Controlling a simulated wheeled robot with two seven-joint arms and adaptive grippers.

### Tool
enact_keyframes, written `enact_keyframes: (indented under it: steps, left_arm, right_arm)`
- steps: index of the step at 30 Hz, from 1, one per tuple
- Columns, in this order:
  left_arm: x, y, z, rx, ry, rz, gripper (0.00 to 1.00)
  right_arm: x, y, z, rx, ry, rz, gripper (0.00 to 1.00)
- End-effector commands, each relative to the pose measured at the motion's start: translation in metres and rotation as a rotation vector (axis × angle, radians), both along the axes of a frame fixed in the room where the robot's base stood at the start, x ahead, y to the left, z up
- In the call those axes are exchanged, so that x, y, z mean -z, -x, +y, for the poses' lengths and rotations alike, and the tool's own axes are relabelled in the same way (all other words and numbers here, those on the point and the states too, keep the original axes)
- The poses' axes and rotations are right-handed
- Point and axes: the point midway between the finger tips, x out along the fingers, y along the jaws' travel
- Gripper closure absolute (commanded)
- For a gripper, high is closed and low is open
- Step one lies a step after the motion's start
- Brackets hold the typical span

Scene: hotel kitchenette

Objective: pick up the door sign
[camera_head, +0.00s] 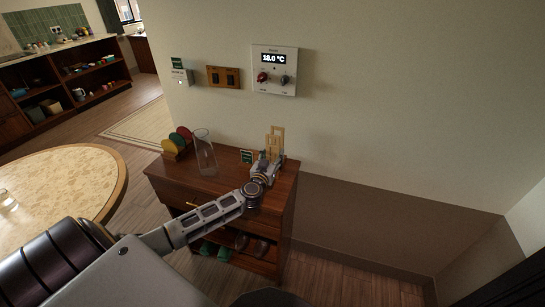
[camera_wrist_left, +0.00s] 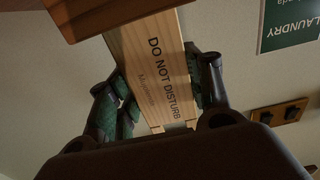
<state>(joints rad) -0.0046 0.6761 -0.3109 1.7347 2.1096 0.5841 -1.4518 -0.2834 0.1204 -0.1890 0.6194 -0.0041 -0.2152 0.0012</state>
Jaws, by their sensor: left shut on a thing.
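The door sign (camera_head: 275,138) is a pale wooden plate, standing up near the wall at the right end of the cabinet top. My left gripper (camera_head: 268,165) is at the sign in the head view. In the wrist view its dark, green-padded fingers (camera_wrist_left: 163,95) lie on either side of the plate, shut on it. I cannot tell whether the sign's lower end touches the cabinet top. My right gripper is not in view.
The wooden cabinet (camera_head: 225,180) also carries a clear glass vase (camera_head: 204,152), coloured discs in a rack (camera_head: 177,142) and a small green laundry card (camera_head: 246,156). A switch plate (camera_head: 223,77) and thermostat (camera_head: 275,70) are on the wall. A round table (camera_head: 95,165) stands at left.

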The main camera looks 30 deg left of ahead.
Motion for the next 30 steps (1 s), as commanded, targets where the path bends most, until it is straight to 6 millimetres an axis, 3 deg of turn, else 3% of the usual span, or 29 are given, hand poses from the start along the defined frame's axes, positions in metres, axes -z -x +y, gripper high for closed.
enact_keyframes:
  steps: [14, 23, 30]
  left_arm:
    - [-0.007, 0.0, 0.0, 0.0, 0.001, -0.001, 0.73]
    - [-0.037, 0.0, 0.0, 0.0, -0.001, -0.003, 0.73]
    - [-0.07, 0.0, 0.0, 0.001, -0.001, -0.003, 0.73]
  right_arm:
    - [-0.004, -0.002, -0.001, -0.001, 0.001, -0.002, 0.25]
    - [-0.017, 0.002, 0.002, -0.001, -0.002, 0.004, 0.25]
    - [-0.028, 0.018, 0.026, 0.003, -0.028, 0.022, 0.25]
